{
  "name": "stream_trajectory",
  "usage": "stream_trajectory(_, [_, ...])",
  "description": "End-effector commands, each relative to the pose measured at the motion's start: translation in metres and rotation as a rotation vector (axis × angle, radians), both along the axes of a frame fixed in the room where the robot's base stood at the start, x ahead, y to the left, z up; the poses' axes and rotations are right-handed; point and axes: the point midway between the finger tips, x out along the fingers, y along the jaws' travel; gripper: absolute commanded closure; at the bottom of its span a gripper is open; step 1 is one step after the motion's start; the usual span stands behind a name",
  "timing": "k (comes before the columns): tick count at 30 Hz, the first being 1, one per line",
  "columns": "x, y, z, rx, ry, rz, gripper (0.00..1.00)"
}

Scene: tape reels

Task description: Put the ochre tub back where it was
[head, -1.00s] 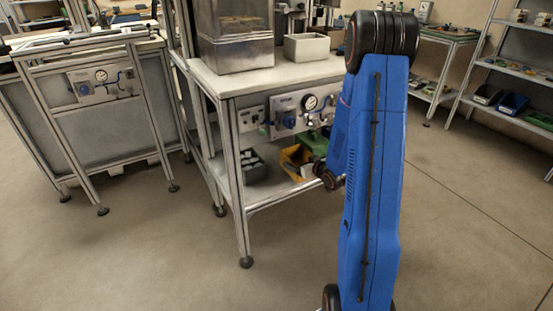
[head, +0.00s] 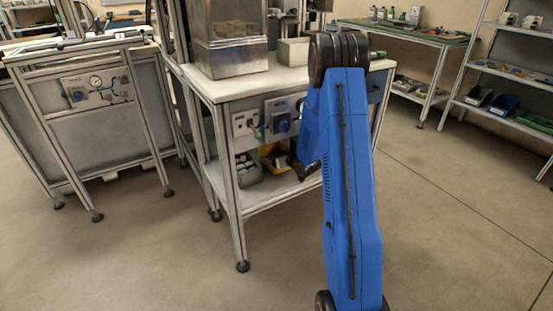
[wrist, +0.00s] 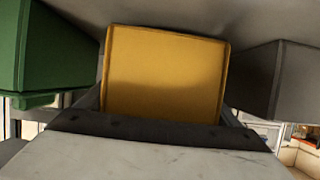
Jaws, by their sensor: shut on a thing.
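The ochre tub (head: 272,156) is at the lower shelf of the near bench, partly hidden by my gripper and arm. It fills the middle of the wrist view (wrist: 165,72), directly in front of my gripper (wrist: 150,128). My gripper is shut on the tub's near edge. In the head view my gripper (head: 297,170) is small and dark, left of my blue arm. I cannot tell whether the tub touches the shelf.
A grey bin (head: 248,174) sits left of the tub on the lower shelf (head: 235,200); it is at right in the wrist view (wrist: 285,85). A green tub (wrist: 50,50) is on the other side. The bench top (head: 225,88) is overhead. Floor in front is clear.

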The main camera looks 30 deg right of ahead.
Motion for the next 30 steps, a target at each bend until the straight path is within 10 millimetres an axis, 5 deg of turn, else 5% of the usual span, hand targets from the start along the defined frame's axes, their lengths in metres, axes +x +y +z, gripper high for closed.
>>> stream_trajectory(14, [0.0, 0.0, -0.015, -0.001, 0.0, 0.0, 0.46])
stream_trajectory(15, [0.0, 0.0, -0.015, -0.001, 0.0, 0.0, 0.09])
stream_trajectory(16, [0.0, 0.0, -0.015, -0.001, 0.0, 0.0, 0.02])
stream_trajectory(30, [-0.014, -0.001, -0.007, 0.0, 0.0, -0.001, 0.0])
